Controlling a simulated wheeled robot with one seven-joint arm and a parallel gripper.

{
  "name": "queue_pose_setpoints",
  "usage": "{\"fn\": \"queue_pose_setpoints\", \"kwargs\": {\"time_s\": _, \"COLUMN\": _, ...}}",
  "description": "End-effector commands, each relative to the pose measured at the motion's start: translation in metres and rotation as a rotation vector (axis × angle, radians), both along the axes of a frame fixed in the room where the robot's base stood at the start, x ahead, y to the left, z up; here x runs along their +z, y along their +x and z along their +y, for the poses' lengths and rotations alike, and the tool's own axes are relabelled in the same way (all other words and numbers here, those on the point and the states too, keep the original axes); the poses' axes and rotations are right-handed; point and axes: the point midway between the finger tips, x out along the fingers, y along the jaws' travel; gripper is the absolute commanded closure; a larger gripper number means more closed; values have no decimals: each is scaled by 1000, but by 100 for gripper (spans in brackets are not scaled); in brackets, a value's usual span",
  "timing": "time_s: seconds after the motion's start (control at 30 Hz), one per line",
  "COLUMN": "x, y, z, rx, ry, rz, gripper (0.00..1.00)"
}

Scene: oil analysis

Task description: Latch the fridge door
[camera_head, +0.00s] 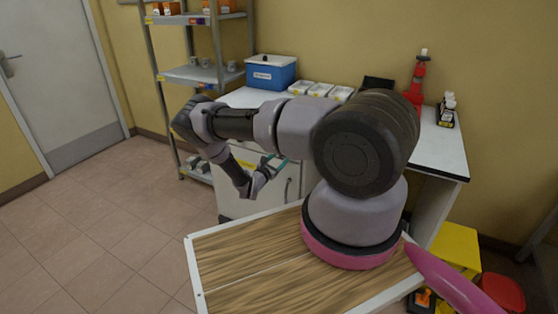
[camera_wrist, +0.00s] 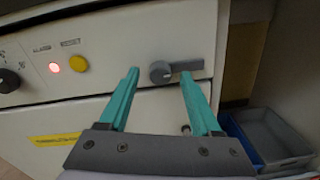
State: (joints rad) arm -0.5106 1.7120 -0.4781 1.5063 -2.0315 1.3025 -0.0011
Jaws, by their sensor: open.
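The fridge is a white cabinet (camera_wrist: 130,40) under the bench, and its front also shows in the head view (camera_head: 292,190), partly hidden by my arm. A grey latch handle (camera_wrist: 178,69) sits on the upper panel, with its round pivot at the left and its lever pointing right, nearly level. Below a seam is the door panel (camera_wrist: 150,122); I cannot tell if it is fully flush. My gripper (camera_wrist: 160,75) is open and empty, with teal fingers on either side of the pivot. The right fingertip is just below the lever; contact is unclear. In the head view my gripper (camera_head: 272,164) is before the fridge.
A lit red lamp (camera_wrist: 54,68), a yellow button (camera_wrist: 78,63) and a black knob (camera_wrist: 8,80) are left of the latch. Grey and blue bins (camera_wrist: 270,135) stand at the right. A metal shelf (camera_head: 205,75) stands left of the bench; the floor at left is clear.

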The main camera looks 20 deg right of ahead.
Motion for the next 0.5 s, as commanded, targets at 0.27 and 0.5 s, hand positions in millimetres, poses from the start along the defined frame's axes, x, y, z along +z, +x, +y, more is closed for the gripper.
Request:
{"fn": "queue_pose_setpoints", "kwargs": {"time_s": 0.27, "x": 0, "y": 0, "z": 0, "rx": 0, "ry": 0, "rz": 0, "gripper": 100}}
{"fn": "queue_pose_setpoints", "kwargs": {"time_s": 0.5, "x": 0, "y": 0, "z": 0, "rx": 0, "ry": 10, "rz": -14, "gripper": 100}}
